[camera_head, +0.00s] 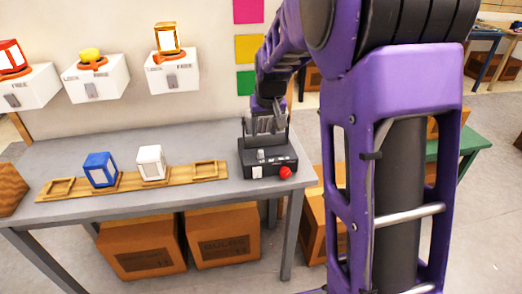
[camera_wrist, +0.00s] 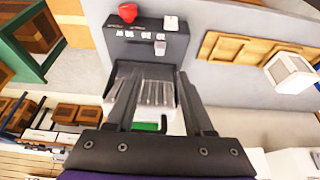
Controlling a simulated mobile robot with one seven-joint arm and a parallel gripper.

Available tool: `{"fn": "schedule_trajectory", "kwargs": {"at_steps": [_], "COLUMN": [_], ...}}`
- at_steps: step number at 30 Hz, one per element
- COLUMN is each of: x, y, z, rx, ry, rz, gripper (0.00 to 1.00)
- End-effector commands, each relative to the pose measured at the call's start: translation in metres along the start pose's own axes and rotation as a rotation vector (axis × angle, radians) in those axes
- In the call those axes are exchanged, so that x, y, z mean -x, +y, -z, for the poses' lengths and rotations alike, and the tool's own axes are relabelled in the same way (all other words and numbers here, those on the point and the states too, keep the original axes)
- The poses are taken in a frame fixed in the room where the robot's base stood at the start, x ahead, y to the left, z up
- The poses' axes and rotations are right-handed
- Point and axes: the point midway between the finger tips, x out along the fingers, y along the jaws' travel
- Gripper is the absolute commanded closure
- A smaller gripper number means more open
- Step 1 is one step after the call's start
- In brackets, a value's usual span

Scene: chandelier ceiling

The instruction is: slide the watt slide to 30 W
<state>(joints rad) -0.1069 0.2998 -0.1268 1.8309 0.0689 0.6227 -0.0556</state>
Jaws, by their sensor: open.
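A dark control box (camera_head: 268,158) stands at the right end of the grey table. Its front panel shows a small pale slide knob (camera_head: 261,154), a red knob (camera_head: 285,172) and a white square (camera_head: 257,171). In the wrist view the panel (camera_wrist: 140,62) appears upside down; the pale slide knob (camera_wrist: 160,48) sits beside the rightmost of several small white labels, too blurred to read. My gripper (camera_wrist: 160,82) is open, its fingers over the ribbed, clear rear part of the box. The head view shows my gripper (camera_head: 268,104) above that part, apart from the slide knob.
A wooden rack (camera_head: 130,180) left of the box holds a blue lantern (camera_head: 100,169) and a white lantern (camera_head: 151,162). White wall boxes with lamps (camera_head: 173,78) hang at the left. Cardboard boxes (camera_head: 224,236) sit under the table. Bare tabletop lies behind the rack.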

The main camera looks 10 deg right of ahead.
Motion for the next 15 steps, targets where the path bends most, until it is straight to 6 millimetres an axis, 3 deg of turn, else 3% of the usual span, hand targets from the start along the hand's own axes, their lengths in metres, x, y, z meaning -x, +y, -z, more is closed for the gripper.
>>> {"fn": "schedule_trajectory", "kwargs": {"at_steps": [6,15], "x": [-0.052,-0.101], "y": [0.001,0.001], "z": [-0.001,0.0], "rx": [0.0,-0.001], "ry": [-0.003,-0.001], "rz": [-0.001,-0.001], "gripper": [0.47,0.47]}}
